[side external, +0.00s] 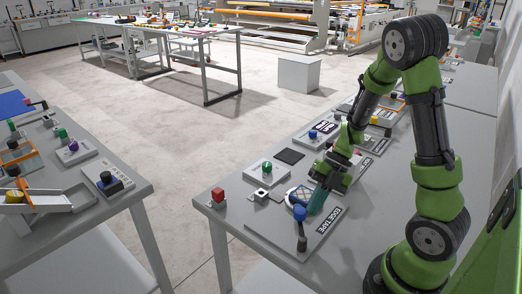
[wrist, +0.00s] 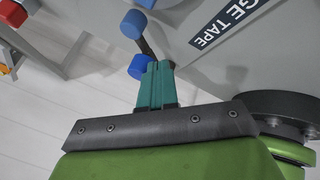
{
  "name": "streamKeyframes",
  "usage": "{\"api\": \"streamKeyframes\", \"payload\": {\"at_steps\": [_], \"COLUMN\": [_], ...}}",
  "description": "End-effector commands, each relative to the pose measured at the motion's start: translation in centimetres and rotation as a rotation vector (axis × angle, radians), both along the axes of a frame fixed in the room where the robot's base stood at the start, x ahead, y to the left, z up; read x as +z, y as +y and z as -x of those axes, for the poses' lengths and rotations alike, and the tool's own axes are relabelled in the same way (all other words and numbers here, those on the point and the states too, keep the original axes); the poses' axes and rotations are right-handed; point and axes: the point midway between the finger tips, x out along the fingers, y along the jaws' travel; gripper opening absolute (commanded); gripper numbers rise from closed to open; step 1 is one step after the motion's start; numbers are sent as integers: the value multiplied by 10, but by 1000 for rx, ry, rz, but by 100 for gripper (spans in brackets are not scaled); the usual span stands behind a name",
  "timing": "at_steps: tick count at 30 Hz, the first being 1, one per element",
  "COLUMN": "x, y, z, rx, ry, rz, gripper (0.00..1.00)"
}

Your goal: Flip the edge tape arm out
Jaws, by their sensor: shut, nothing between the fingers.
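The edge tape unit is a light grey plate (side external: 318,237) with a dark "EDGE TAPE" label (side external: 329,220), at the near end of the table in the side view. Its dark arm (side external: 301,231) runs from a dark post (side external: 302,244) to a blue knob (side external: 299,213). My gripper (side external: 314,209), with teal fingers, is shut and empty, pointing down just right of the knob. In the wrist view the fingertips (wrist: 156,68) are close beside a blue piece (wrist: 138,66); I cannot tell whether they touch. Another blue piece (wrist: 133,24) shows farther up, with a dark bar (wrist: 146,47) between.
A red block (side external: 218,195) sits at the table's near-left corner. A green-knobbed plate (side external: 267,171) and a blue-knobbed plate (side external: 314,135) lie farther back. A round white-and-blue piece (side external: 300,194) is close behind my fingers. Open floor separates the left table (side external: 128,193).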

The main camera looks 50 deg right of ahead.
Motion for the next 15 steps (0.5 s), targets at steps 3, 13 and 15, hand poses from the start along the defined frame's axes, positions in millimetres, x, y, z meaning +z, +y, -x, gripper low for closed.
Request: {"api": "streamKeyframes", "payload": {"at_steps": [3,13,15], "x": [0,0,0], "y": [1,4,5], "z": [-1,-9,-13], "rx": [16,106,146], "ry": [0,1,2], "rz": [-1,-2,0], "gripper": [0,0,0]}}
